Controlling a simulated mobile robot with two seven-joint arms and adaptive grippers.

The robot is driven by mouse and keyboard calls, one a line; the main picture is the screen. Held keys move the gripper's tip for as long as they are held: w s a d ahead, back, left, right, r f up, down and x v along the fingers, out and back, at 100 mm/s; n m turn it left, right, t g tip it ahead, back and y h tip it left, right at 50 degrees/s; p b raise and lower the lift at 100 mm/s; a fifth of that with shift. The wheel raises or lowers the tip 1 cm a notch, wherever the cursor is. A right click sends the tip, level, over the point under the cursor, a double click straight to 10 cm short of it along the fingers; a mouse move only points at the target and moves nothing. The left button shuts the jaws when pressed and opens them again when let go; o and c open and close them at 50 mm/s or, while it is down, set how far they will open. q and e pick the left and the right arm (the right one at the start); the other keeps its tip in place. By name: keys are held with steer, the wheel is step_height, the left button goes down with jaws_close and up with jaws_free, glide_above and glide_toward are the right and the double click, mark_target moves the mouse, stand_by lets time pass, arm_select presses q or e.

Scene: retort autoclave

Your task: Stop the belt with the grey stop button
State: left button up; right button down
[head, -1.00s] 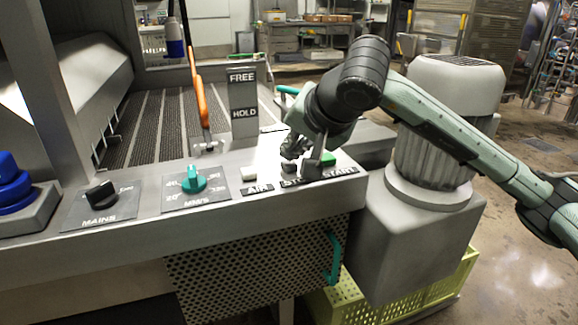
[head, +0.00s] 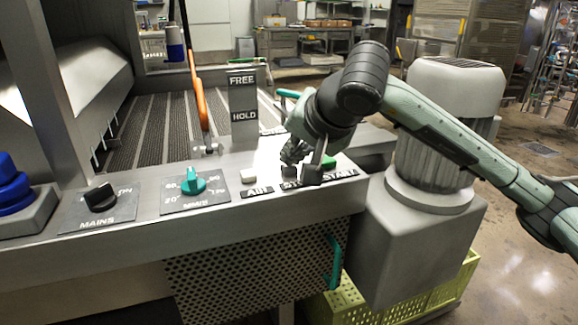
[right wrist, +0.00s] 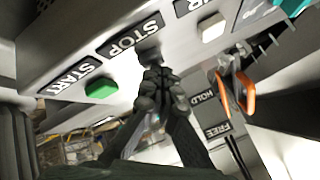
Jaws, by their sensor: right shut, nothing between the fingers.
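The grey stop button (head: 290,171) sits on the sloped front panel above the STOP label, between the white button and the green button. In the right wrist view the stop button (right wrist: 148,52) shows just beyond my fingertips and is partly covered by them. My right gripper (head: 292,155) is shut and empty, pointing down at the button from close above. It also shows in the right wrist view (right wrist: 153,80). Whether the fingertips touch the button cannot be told. My left gripper is in neither view.
The green START button (right wrist: 101,90) and the white button (head: 248,176) flank the stop button closely. An orange lever (head: 200,100) stands behind, beside the FREE/HOLD plate (head: 243,97).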

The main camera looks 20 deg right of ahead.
mark_target(291, 168)
steer(key=shift+f, duration=0.3)
steer(key=shift+r, duration=0.1)
stand_by(0.3)
steer(key=shift+r, duration=0.9)
steer(key=shift+r+p, duration=0.1)
steer(key=shift+p, duration=0.2)
steer(key=shift+r+p, duration=1.4)
steer(key=shift+r, duration=1.05)
steer(key=shift+f, duration=0.1)
